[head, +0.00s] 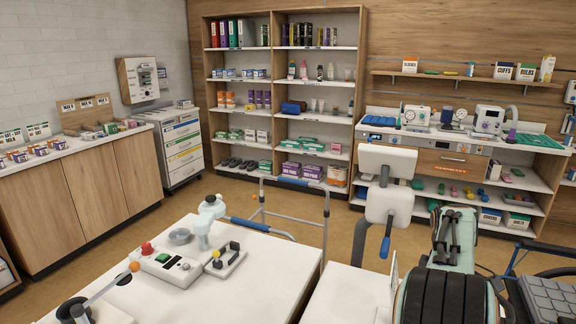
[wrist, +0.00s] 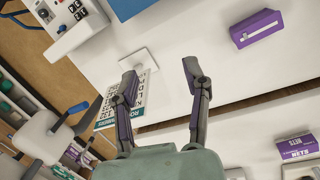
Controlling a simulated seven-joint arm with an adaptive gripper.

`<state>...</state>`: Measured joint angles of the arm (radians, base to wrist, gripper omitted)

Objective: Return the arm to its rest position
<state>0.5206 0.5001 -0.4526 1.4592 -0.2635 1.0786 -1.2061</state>
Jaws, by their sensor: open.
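My gripper (head: 453,232) shows at the right of the head view, with a pale green body and dark fingers, over the right side of the room. In the wrist view my gripper (wrist: 160,74) has its two fingers apart, with nothing between them. A small white stand and a lettered sign (wrist: 140,97) lie beyond and below the fingers. A purple box (wrist: 257,28) lies on a white surface to the right of the fingertips, apart from them.
A white table (head: 275,262) in front carries a control box (head: 167,264) and small devices. A walking frame (head: 293,211) stands behind it. A white wheeled-looking seat or screen unit (head: 388,190) stands near my gripper. Shelves (head: 281,90) and a stocked counter (head: 465,140) line the back wall.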

